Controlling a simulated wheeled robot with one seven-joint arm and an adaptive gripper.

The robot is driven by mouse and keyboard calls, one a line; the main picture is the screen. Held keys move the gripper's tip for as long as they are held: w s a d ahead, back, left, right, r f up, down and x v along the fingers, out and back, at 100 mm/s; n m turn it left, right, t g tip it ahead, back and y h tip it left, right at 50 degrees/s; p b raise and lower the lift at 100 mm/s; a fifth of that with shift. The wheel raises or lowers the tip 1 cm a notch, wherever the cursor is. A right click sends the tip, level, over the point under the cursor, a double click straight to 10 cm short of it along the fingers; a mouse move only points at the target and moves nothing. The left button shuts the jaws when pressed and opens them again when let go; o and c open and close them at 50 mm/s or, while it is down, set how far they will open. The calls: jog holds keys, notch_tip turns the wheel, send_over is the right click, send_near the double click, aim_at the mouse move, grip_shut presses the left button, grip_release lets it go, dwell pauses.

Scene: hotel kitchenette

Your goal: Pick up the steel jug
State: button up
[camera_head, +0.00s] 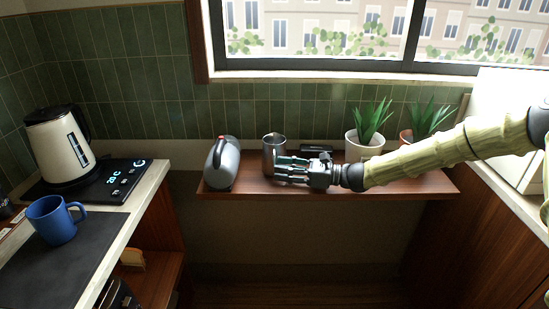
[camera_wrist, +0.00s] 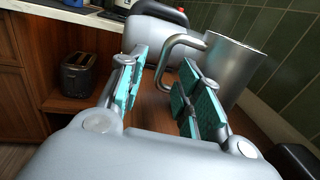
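The steel jug (camera_head: 269,157) stands upright on the wooden shelf below the window, partly hidden by my gripper. In the wrist view the jug (camera_wrist: 231,66) is at upper right, with its curved handle (camera_wrist: 171,55) turned toward the left. My gripper (camera_head: 280,170) reaches in from the right, low in front of the jug. In the wrist view my gripper (camera_wrist: 162,80) is open, with its teal pads apart and nothing held. The handle appears just past the fingertips, in line with the gap between them. I cannot tell whether anything touches it.
A grey rounded vessel with a dark handle (camera_head: 222,165) is close left of the jug. A small dark object (camera_head: 316,149) and potted plants (camera_head: 364,145) stand to the right on the shelf (camera_head: 400,185). A kettle (camera_head: 60,150) and blue mug (camera_head: 54,222) are on the left counter.

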jog(key=shift+w+a, duration=0.2)
jog(key=shift+a, duration=0.6)
jog(key=shift+w+a, duration=0.15)
jog(key=shift+a, duration=0.6)
grip_shut()
